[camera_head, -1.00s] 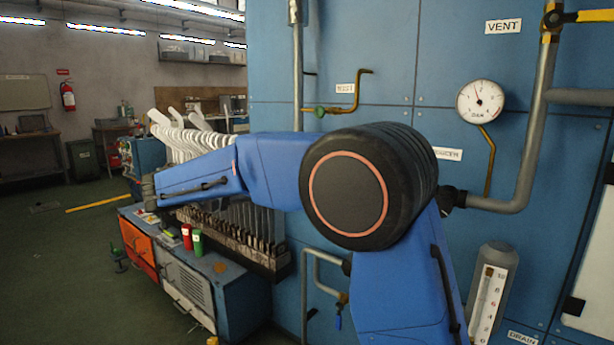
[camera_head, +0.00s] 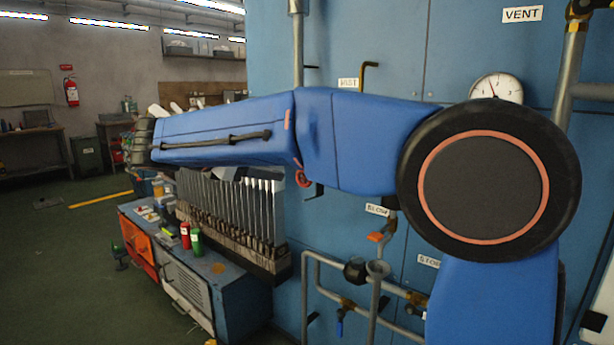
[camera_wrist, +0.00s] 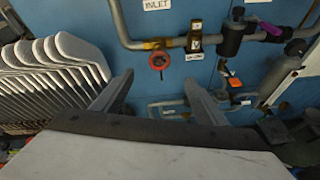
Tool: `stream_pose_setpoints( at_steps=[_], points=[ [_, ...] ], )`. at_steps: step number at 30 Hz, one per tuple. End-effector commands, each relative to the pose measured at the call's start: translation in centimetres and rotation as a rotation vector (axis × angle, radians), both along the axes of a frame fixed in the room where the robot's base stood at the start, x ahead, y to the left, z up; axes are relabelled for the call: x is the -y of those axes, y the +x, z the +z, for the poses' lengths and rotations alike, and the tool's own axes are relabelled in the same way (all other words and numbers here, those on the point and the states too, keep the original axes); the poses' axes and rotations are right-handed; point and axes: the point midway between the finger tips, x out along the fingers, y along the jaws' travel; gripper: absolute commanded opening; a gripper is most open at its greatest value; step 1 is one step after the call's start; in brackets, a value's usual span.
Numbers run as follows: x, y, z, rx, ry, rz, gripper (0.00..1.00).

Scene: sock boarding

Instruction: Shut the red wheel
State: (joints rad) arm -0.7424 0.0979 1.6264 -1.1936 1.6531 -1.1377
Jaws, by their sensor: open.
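The red wheel (camera_wrist: 159,61) is a small round handwheel on the grey pipe under the INLET label in the wrist view. Part of a red ring, likely the same wheel (camera_head: 302,179), shows just below my blue arm in the head view; the rest is hidden behind the arm. My gripper (camera_wrist: 157,78) is open and empty, its two grey fingers pointing toward the panel. The wheel appears between and beyond the fingertips, apart from them. I cannot make out the gripper clearly in the head view.
White sock boards (camera_wrist: 55,65) stand close on the left in the wrist view. An orange handle (camera_wrist: 233,82), a purple handle (camera_wrist: 270,29) and a dark cylinder (camera_wrist: 235,38) are on the pipes to the right. A low blue cabinet (camera_head: 235,290) stands below.

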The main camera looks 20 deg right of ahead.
Motion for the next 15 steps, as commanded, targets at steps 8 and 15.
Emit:
stream_pose_setpoints(
  at_steps=[8,15],
  points=[
    [-0.4,-1.0,0.6,-0.189,-0.091,0.113,0.66],
    [0.8,-0.1,0.0,-0.202,-0.100,0.119,0.66]
  ],
)
